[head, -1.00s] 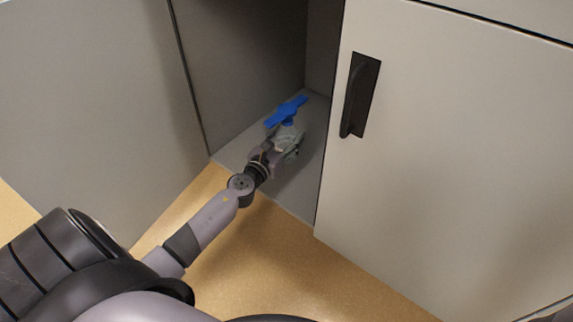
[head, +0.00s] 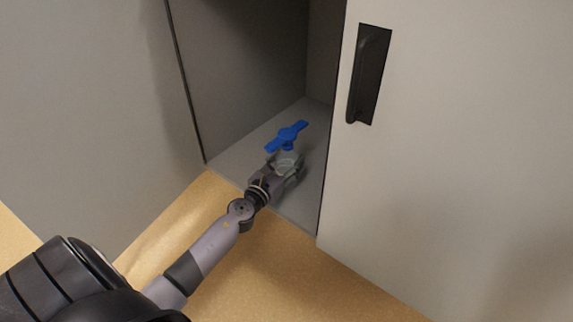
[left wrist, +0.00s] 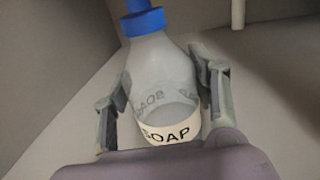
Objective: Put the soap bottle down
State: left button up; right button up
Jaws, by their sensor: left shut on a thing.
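The soap bottle (head: 288,158) is a clear, greyish bottle with a blue pump top (head: 287,136). It stands roughly upright over the cabinet floor (head: 236,160), just inside the cabinet opening. My left gripper (head: 285,168) is shut on the bottle's body. In the left wrist view the bottle (left wrist: 160,70) sits between the two fingers, with a pale SOAP label low on it and its blue collar at the top edge. The bottle's base is hidden by my gripper, so I cannot tell whether it touches the floor. My right gripper is not in view.
An open cabinet door or side panel (head: 90,90) is on the left. A closed light door (head: 460,150) with a dark handle (head: 368,75) borders the opening on the right. The cabinet floor around the bottle looks clear.

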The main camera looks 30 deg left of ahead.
pick_arm(q)
jog(key=o, duration=1.7)
jog(key=shift+c, duration=0.2)
jog(key=s+b, duration=0.1)
jog(key=s, duration=1.1)
jog(key=shift+d, duration=0.45)
